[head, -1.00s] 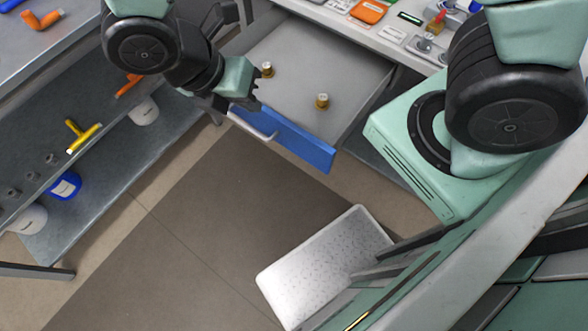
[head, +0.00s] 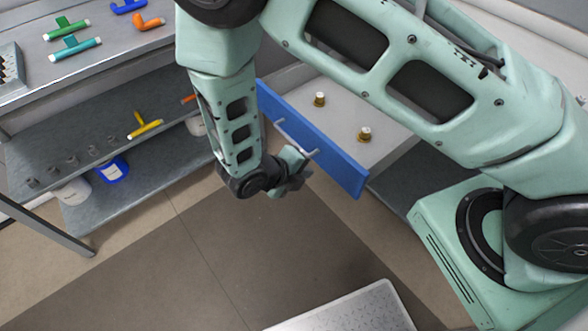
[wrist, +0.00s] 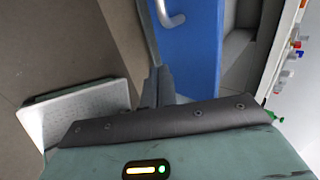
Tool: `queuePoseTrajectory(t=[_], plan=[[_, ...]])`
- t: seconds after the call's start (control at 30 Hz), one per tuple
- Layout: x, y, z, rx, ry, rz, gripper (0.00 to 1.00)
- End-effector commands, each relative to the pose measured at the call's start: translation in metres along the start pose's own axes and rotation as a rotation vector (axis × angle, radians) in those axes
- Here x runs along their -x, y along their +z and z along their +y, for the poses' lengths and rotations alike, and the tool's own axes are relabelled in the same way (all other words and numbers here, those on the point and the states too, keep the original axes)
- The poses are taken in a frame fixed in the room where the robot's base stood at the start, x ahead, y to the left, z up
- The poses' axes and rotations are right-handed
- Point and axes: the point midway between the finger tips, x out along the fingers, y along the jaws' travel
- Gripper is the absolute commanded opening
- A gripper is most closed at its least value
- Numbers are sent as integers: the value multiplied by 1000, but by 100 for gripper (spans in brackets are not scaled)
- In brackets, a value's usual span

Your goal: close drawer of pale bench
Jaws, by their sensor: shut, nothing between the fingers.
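The drawer (head: 395,140) of the pale bench (head: 545,40) stands open, with a blue front panel (head: 335,168) and a pale bar handle (head: 290,135). Two small brass-coloured pieces with white tops, a left one (head: 319,99) and a right one (head: 364,134), stand inside it. My gripper (head: 298,176) is shut and empty, on the outer side of the blue front, close to the handle's near end. In the wrist view the shut fingers (wrist: 158,84) point towards the blue front (wrist: 190,60), near its edge. I cannot tell if they touch it. My arm hides much of the bench.
On the left is a grey bench (head: 100,70) with coloured T-shaped pieces on top. The floor (head: 200,250) before the drawer is clear.

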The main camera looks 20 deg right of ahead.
Motion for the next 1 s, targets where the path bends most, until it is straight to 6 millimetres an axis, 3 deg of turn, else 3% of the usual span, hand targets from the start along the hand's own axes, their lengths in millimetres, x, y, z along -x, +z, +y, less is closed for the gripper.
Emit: queuePoseTrajectory(t=[0.1, 0.33, 1.0], plan=[[-24, -1, -1, 1, -2, 4, 0], [-46, 0, -22, -2, 0, 1, 0], [-59, 5, -33, -4, 0, 0, 0]])
